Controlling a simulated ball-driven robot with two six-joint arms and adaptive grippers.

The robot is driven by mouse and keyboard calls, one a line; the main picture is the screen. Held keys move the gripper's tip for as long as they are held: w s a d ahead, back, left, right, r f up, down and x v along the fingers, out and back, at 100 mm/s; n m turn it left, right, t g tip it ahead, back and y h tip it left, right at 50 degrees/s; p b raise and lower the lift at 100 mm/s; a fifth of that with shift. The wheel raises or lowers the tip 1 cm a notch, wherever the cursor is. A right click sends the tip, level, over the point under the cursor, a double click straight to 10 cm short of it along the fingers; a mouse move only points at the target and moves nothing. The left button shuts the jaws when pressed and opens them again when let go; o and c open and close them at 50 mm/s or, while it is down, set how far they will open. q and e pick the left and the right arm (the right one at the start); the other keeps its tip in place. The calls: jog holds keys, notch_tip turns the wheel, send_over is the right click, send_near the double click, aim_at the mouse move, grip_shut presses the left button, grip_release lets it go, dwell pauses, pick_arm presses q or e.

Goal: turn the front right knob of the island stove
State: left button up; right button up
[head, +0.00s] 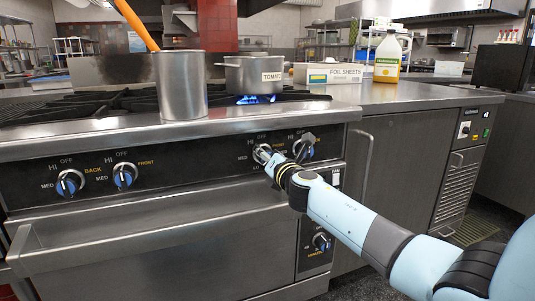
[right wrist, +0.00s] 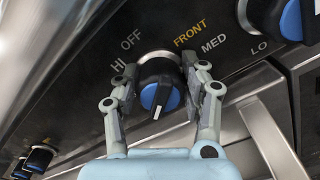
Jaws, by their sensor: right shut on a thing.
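The front right knob (right wrist: 160,92) is blue and black with a white pointer mark, beside the orange FRONT label in the right wrist view. My right gripper (right wrist: 157,82) has one finger on each side of this knob and is shut on it. In the head view my right gripper (head: 268,156) is at the right part of the stove's control panel and hides most of the knob. The pointer faces down and slightly left in the right wrist view. My left gripper is not in view.
A neighbouring knob (right wrist: 290,18) sits close on the right. Two more knobs, one marked BACK (head: 68,184) and one FRONT (head: 124,176), are on the left. A tall pot (head: 181,88) and a tomato pot (head: 245,75) over a blue flame stand above. The oven handle (head: 150,222) juts out below.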

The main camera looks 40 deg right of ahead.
jog(key=n, duration=0.2)
jog(key=shift+a+n, duration=0.1)
jog(key=shift+n, duration=0.3)
jog(key=shift+f+n+p, duration=0.1)
jog(key=shift+n+p, duration=0.25)
jog(key=shift+n, duration=0.35)
jog(key=shift+a+n, duration=0.1)
jog(key=shift+n, duration=0.8)
jog(key=o, duration=1.2)
